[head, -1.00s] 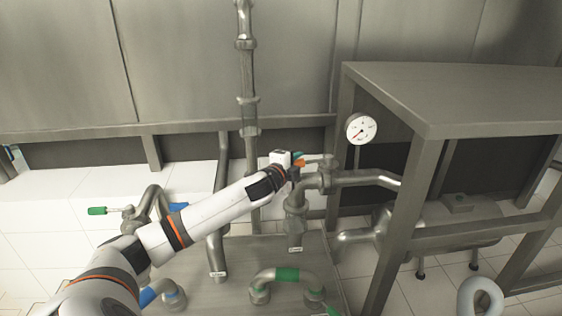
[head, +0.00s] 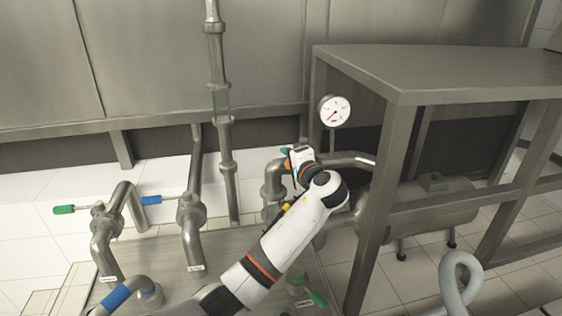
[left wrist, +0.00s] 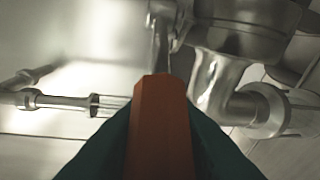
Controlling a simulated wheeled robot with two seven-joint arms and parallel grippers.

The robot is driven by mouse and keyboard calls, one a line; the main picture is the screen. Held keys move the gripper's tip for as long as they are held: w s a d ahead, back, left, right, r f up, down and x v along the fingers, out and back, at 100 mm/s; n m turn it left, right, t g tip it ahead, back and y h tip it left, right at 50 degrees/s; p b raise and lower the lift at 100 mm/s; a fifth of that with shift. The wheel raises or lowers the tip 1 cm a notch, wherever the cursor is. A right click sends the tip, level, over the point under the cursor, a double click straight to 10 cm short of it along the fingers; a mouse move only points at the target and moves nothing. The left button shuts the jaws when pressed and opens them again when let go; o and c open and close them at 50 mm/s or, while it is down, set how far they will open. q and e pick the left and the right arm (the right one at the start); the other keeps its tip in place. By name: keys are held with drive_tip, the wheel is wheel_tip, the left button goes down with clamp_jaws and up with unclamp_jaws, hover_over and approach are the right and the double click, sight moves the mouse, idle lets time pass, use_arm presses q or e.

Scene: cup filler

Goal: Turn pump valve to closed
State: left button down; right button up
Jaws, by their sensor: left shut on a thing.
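The pump valve's orange handle (left wrist: 162,125) fills the lower middle of the left wrist view. It lies between the dark green fingers of my left gripper (left wrist: 160,150), which is shut on it. A metal stem runs from the handle's far end toward the pipework. In the head view my left gripper (head: 289,157) is at the pipe bend below the gauge. There the gripper and wrist hide most of the handle and the valve body. My right gripper is in neither view.
A round gauge (head: 334,111) stands just above the gripper. A steel table (head: 440,75) is at right, its leg close to my arm. Valves with a green handle (head: 64,209) and a blue handle (head: 152,199) stand at left. A grey hose (head: 461,280) is lower right.

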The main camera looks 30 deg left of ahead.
use_arm(q)
drive_tip(key=shift+w+d+f+n+g+y+b, duration=0.1)
drive_tip(key=shift+d+n+g+y+b, duration=0.45)
drive_tip(key=shift+d+n+g+y, duration=0.45)
drive_tip(key=shift+a, duration=0.2)
drive_tip(key=c, duration=1.2)
unclamp_jaws()
